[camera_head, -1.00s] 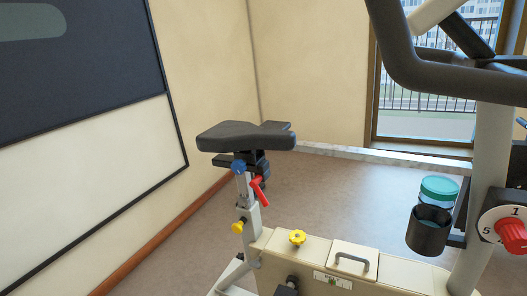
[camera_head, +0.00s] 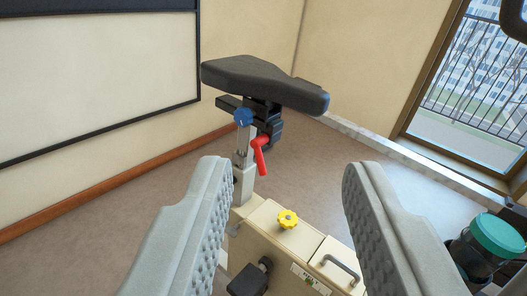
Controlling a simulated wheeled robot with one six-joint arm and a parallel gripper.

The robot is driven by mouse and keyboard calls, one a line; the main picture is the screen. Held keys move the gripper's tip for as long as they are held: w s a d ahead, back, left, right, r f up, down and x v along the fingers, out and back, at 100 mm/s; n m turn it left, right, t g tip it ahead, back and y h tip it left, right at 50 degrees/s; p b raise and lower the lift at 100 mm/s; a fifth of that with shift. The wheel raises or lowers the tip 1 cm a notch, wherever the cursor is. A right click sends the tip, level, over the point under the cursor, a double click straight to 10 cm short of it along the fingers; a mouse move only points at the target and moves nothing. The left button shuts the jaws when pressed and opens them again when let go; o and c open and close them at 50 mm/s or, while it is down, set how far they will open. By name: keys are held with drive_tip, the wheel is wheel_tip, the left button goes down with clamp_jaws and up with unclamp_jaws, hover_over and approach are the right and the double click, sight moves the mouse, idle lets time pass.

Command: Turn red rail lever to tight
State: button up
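The red rail lever (camera_head: 260,154) hangs under the black saddle (camera_head: 262,82) of an exercise bike, on the seat clamp. It points down, slightly tilted, and lies just right of the silver seat post. A blue knob (camera_head: 243,118) sits to its upper left. My gripper (camera_head: 288,170) is open and empty, its two grey fingers spread wide in the foreground. The lever appears between the fingertips in the picture, farther away, and nothing touches it.
A teal-lidded jar (camera_head: 494,238) stands at the right. A whiteboard (camera_head: 95,78) hangs on the left wall. The space around the saddle is clear.

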drive_tip(key=w+f+n, duration=0.1)
drive_tip(key=w+f, duration=1)
drive_tip(key=n, duration=0.2)
approach(260, 169)
drive_tip(key=w, duration=1.3)
drive_tip(key=shift+f, duration=0.1)
drive_tip(key=shift+c, duration=0.2)
clamp_jaws()
